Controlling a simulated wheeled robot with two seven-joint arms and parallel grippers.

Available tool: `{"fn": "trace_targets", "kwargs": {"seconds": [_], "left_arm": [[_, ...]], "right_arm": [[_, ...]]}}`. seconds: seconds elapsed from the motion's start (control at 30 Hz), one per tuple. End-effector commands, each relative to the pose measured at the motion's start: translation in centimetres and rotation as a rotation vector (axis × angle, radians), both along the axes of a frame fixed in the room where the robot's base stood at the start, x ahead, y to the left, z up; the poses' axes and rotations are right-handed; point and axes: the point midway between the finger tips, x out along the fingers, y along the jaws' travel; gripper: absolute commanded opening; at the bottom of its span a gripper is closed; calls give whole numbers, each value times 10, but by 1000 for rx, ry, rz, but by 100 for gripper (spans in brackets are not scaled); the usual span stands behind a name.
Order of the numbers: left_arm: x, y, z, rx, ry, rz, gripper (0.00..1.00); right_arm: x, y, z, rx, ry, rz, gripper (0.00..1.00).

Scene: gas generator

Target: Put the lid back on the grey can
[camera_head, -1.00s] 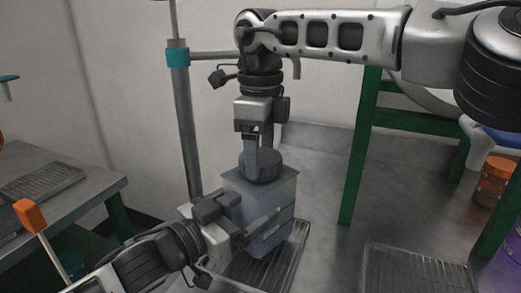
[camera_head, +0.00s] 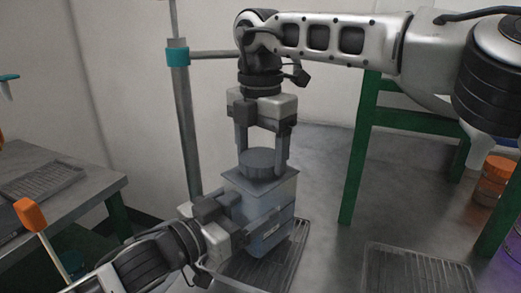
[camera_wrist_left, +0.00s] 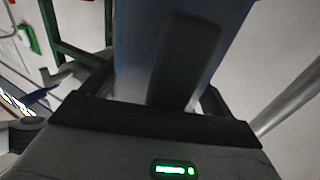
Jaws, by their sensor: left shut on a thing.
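The grey can (camera_head: 268,228) is a boxy, upright container standing on a floor grate. Its round dark lid (camera_head: 262,163) sits at the top opening and looks level. My right gripper (camera_head: 262,158) points straight down from above, with its two fingers spread to either side of the lid; whether they press on it I cannot tell. My left gripper (camera_head: 258,216) comes in from the lower left and is shut on the can's body. The can's blue-grey wall (camera_wrist_left: 135,50) fills the middle of the left wrist view. The lid is not visible there.
A metal grate (camera_head: 290,262) lies under the can, and another grate (camera_head: 415,270) lies to the right. A grey table (camera_head: 60,205) stands at left. A pole (camera_head: 185,120) rises behind the can. A green frame (camera_head: 358,150) and an orange jar (camera_head: 492,185) are at right.

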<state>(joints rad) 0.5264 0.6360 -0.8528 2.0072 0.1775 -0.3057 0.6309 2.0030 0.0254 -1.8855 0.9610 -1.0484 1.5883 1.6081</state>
Motion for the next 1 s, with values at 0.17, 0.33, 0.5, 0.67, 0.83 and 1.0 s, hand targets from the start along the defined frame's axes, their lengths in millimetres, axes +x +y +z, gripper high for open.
{"fn": "trace_targets", "kwargs": {"seconds": [0.17, 0.33, 0.5, 0.67, 0.83, 1.0], "left_arm": [[0, 0, 0, 0, 0, 0, 23], [0, 0, 0, 0, 0, 0, 23], [0, 0, 0, 0, 0, 0, 23], [0, 0, 0, 0, 0, 0, 23], [0, 0, 0, 0, 0, 0, 23], [0, 0, 0, 0, 0, 0, 23]], "right_arm": [[0, 0, 0, 0, -1, 1, 90], [0, 0, 1, 0, -1, 2, 90], [1, 1, 20, 1, -5, 3, 90], [0, 0, 39, -1, -2, 2, 90], [0, 0, 46, -1, -1, 4, 90], [0, 0, 45, -1, -1, 4, 90]]}}
